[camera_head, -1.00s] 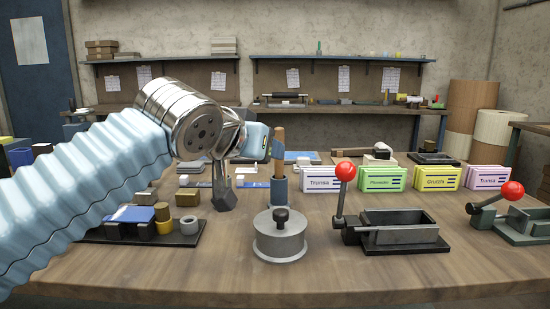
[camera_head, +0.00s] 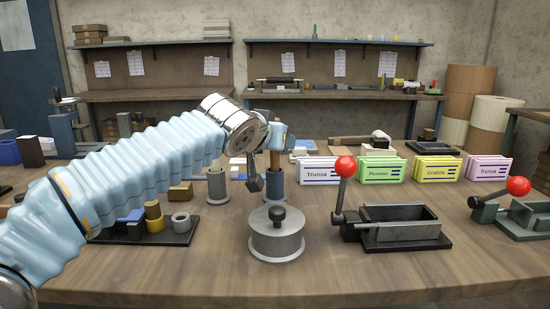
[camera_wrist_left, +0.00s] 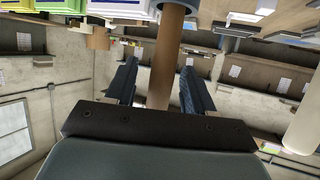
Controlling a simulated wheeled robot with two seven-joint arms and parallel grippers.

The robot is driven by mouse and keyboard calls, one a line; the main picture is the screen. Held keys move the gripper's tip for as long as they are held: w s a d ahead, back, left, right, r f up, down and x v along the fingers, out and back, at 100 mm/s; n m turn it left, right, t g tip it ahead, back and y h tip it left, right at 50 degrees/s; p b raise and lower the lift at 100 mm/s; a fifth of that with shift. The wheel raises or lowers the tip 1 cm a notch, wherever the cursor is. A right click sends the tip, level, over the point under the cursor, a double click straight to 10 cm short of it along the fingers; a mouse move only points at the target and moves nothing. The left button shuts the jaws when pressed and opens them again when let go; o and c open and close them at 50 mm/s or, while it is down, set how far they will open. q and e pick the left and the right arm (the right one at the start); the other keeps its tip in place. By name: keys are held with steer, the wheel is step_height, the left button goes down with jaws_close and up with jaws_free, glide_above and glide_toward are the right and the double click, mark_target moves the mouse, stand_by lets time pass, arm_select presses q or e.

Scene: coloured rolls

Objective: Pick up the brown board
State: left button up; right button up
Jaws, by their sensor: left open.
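A brown board (camera_head: 275,160) stands upright in a blue-grey cup (camera_head: 276,184) behind the round metal pot. Its upper part is hidden behind my left gripper (camera_head: 262,178) in the head view. In the left wrist view the brown board (camera_wrist_left: 163,65) runs between the two dark fingers of my left gripper (camera_wrist_left: 158,75). A gap shows at each side, so the fingers are open and do not look closed on it. Whether either finger touches it, I cannot tell. My right gripper is in no view.
A lidded metal pot (camera_head: 277,238) stands in front of the cup. An empty grey cup (camera_head: 217,187) is to its left, and a black tray (camera_head: 155,233) with small blocks is farther left. A red-knobbed lever press (camera_head: 402,228) and several coloured boxes (camera_head: 380,170) are to the right.

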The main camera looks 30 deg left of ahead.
arm_select(q)
steer(key=shift+x, duration=0.8)
jaws_close()
steer(key=shift+r, duration=0.1)
